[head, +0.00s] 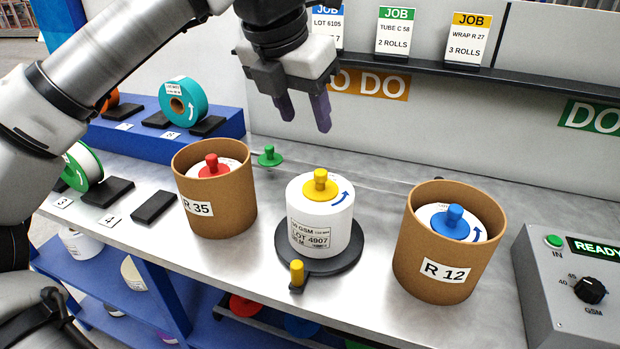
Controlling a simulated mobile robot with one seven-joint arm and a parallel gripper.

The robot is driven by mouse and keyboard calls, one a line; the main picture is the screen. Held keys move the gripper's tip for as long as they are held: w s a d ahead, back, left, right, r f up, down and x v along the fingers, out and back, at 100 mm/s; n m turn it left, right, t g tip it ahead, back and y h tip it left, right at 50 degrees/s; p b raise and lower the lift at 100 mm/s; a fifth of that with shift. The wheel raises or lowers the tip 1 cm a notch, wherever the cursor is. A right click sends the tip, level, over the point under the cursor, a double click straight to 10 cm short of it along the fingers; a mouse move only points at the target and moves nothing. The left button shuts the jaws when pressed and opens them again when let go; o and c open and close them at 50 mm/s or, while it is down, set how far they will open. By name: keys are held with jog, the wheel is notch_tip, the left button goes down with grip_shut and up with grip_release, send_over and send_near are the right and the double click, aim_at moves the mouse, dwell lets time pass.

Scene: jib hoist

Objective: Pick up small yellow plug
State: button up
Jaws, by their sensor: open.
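A yellow plug (320,187) with a round flange and a knob sits in the top of a white roll (318,232) labelled LOT 4907. The roll stands upright on a round black base (347,257). A smaller yellow peg (297,271) stands upright on a black tab at the front of that base. My gripper (305,112) is open and empty, its two dark fingers pointing down. In the picture it is above and slightly left of the flanged yellow plug, apart from it.
A brown tub R 35 (210,216) with a red-knobbed roll stands left; tub R 12 (436,270) with a blue-knobbed roll stands right. A green plug (270,157) is behind. A control box (575,290) is far right. Job cards line the back shelf (420,62).

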send_over(321, 171)
jog(key=s, duration=0.1)
jog(key=f, duration=0.7)
jog(key=shift+s+a+f, duration=0.1)
jog(key=shift+a+f, duration=0.1)
jog(key=shift+a, duration=0.2)
jog(key=shift+p+x, duration=0.9)
jog(key=shift+x, duration=1.8)
jog(key=shift+s+a, duration=0.1)
jog(key=shift+s, duration=0.1)
jog(key=shift+c, duration=0.4)
grip_shut()
